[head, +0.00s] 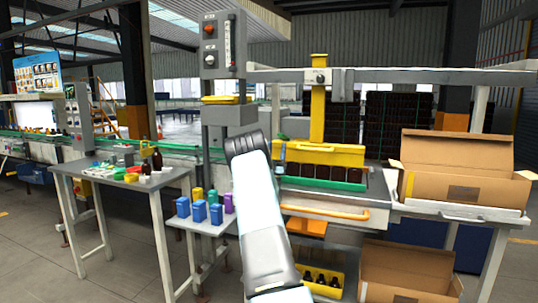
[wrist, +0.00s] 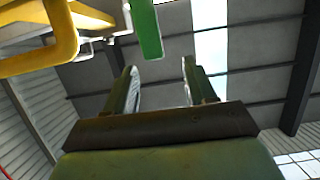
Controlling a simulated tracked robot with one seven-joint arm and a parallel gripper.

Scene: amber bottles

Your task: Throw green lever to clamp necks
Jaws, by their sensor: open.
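The green lever (wrist: 147,30) hangs down at the top of the wrist view, just beyond my gripper (wrist: 158,68). The two fingers stand apart with nothing between them. The lever's lower end lies nearer the left finger, and a gap seems to separate them. In the head view, a small green part (head: 281,138) beside the yellow clamp head (head: 320,154) looks like the lever, partly behind my arm. Dark bottles (head: 322,172) stand in a row under the clamp head.
A yellow frame (wrist: 45,50) fills the upper left of the wrist view, close to the lever. An orange handle bar (head: 325,211) runs along the station front. An open cardboard box (head: 465,180) stands at right. A side table (head: 120,173) with small items is at left.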

